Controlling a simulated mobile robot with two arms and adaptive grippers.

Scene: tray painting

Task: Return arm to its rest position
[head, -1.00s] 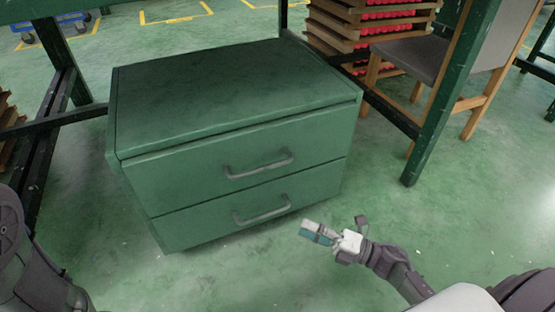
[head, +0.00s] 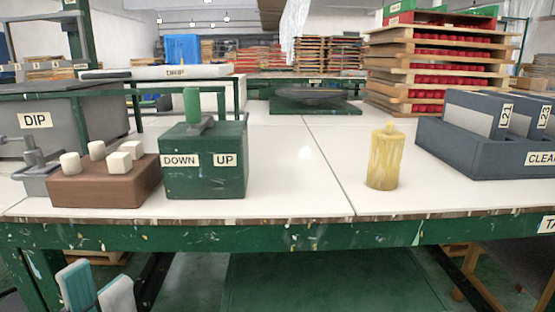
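My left gripper (head: 96,281) shows at the bottom left in the head view, in front of the table's front edge and below its top. Its two pale fingers with teal pads point up, with a gap between them, and nothing is seen between them. The rest of the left arm is below the picture. My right gripper and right arm are not in view.
The white table (head: 290,185) has a green front edge. Near it stand a brown block with white knobs (head: 104,185), a green DOWN/UP control box (head: 205,175), a yellow cylinder (head: 385,162) and a dark bin (head: 470,155). A grey DIP tank (head: 70,115) is left.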

